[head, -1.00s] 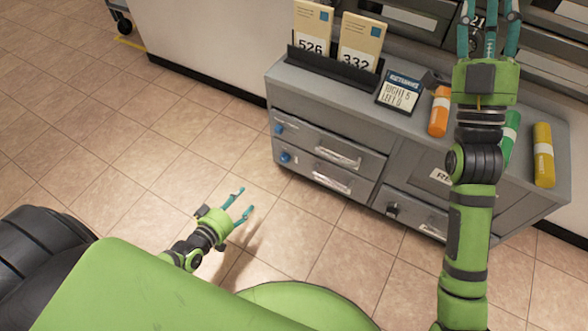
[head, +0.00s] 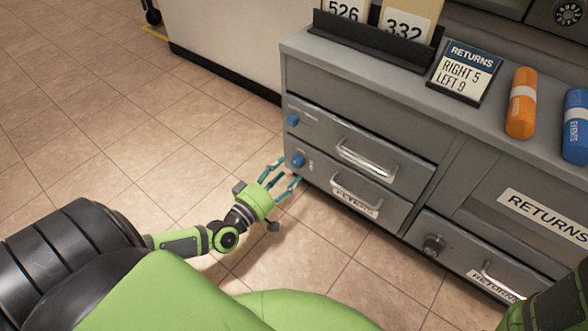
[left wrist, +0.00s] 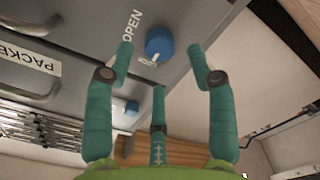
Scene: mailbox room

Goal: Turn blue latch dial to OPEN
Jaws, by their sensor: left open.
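Two blue dials sit on the left end of the grey cabinet's drawer fronts: an upper one (head: 292,119) and a lower one (head: 298,160). My left gripper (head: 288,174) is open and empty, close to the lower dial. In the left wrist view, one blue dial (left wrist: 160,43) appears ahead between my open fingers (left wrist: 160,72), with the word OPEN (left wrist: 132,24) and a white mark beside it. I see no finger closed on it. A second blue dial (left wrist: 132,108) shows farther down there, partly behind a finger. My right gripper is out of view.
The grey cabinet (head: 390,95) holds drawers with metal handles, a black knob (head: 433,244) and a RETURNS sign (head: 464,75). Tiled floor (head: 130,150) is clear at left.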

